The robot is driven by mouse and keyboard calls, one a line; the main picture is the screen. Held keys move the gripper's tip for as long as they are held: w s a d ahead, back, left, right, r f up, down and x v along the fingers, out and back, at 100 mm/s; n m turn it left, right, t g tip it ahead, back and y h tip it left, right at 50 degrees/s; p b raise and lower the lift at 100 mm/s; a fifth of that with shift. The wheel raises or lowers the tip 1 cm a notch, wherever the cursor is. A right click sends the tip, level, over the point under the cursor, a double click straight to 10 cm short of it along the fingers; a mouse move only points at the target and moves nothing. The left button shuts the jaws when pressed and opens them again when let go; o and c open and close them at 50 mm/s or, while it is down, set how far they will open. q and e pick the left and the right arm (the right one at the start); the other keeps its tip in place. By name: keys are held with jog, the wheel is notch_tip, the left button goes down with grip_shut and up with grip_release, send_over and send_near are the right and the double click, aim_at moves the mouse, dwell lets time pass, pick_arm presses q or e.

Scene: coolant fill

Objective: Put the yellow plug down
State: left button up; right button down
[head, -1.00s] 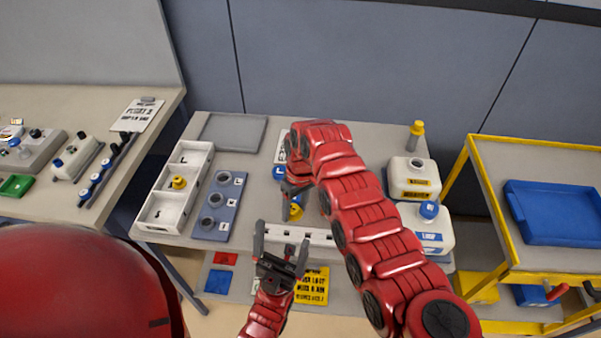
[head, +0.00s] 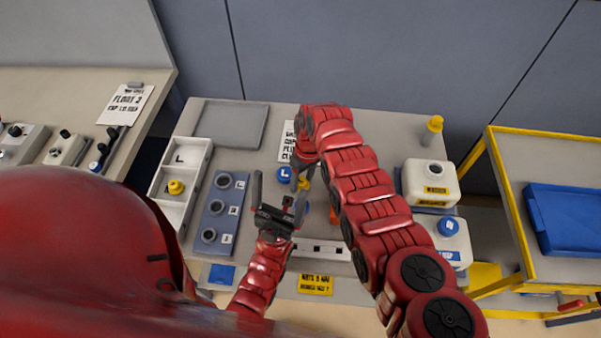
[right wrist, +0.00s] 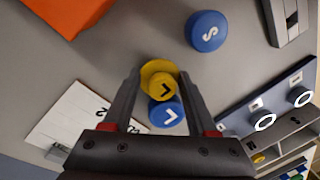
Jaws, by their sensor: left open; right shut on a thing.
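My right gripper (right wrist: 160,75) is shut on a yellow plug (right wrist: 160,84) marked L, which also shows in the head view (head: 304,184). A blue plug marked L (right wrist: 165,113) appears right beside it in the right wrist view; I cannot tell whether they touch. In the head view this blue plug (head: 284,174) stands on the grey table. A blue plug marked S (right wrist: 206,31) lies apart from the fingers. My left gripper (head: 280,187) is open and empty, left of the right gripper. Another yellow plug (head: 176,187) sits in the white tray's middle compartment.
The white tray (head: 207,150) and a blue block with sockets (head: 219,222) stand at the left. A flat grey tray (head: 228,123) lies behind. White jugs (head: 428,172) stand at the right. An orange thing (right wrist: 68,14) and a paper card (right wrist: 76,122) lie near the right gripper.

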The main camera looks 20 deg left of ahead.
jog(key=shift+a, duration=0.1)
jog(key=shift+s, duration=0.1)
jog(key=shift+s+d+f+b, duration=0.1)
jog(key=shift+d+b, duration=0.1)
jog(key=shift+b, duration=0.1)
jog(key=shift+a+f+b, duration=0.1)
jog(key=shift+f+b, duration=0.3)
jog(key=shift+f, duration=0.05)
jog(key=shift+c, duration=1)
grip_release()
jog(key=shift+d, duration=0.2)
jog(key=shift+r, duration=0.1)
